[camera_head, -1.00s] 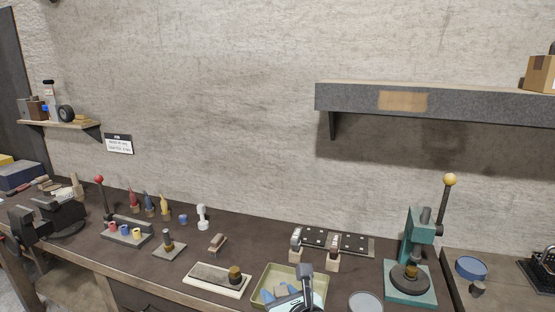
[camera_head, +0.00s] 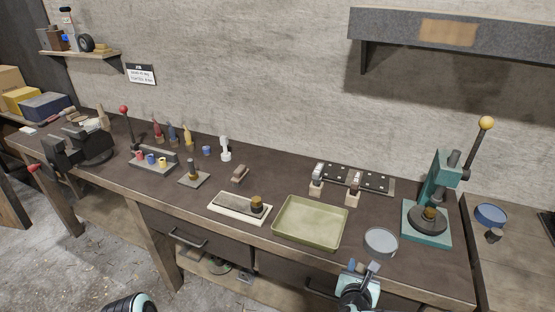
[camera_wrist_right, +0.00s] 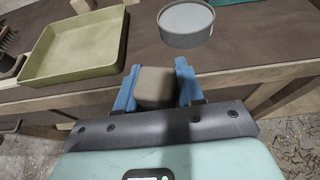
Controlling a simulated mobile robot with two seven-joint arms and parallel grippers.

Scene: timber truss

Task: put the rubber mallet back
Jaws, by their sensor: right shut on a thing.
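My right gripper (camera_head: 359,268) is in front of the bench's front edge, below the round grey tin. In the right wrist view its blue fingers (camera_wrist_right: 155,88) are shut on a grey-brown block (camera_wrist_right: 154,86). Only the block's end shows; the rest is hidden, so I cannot tell from its shape whether it is the rubber mallet. The block does not show clearly in the head view. No other thing in view is clearly a mallet. My left gripper is not in view.
An empty green tray (camera_head: 309,240) and a round tin (camera_head: 381,242) stand near the bench's front edge. A teal press (camera_head: 428,222) is at the right. A whetstone (camera_head: 238,206) and a stamp rack (camera_head: 154,160) are further left; a vise (camera_head: 85,144) is at the left end.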

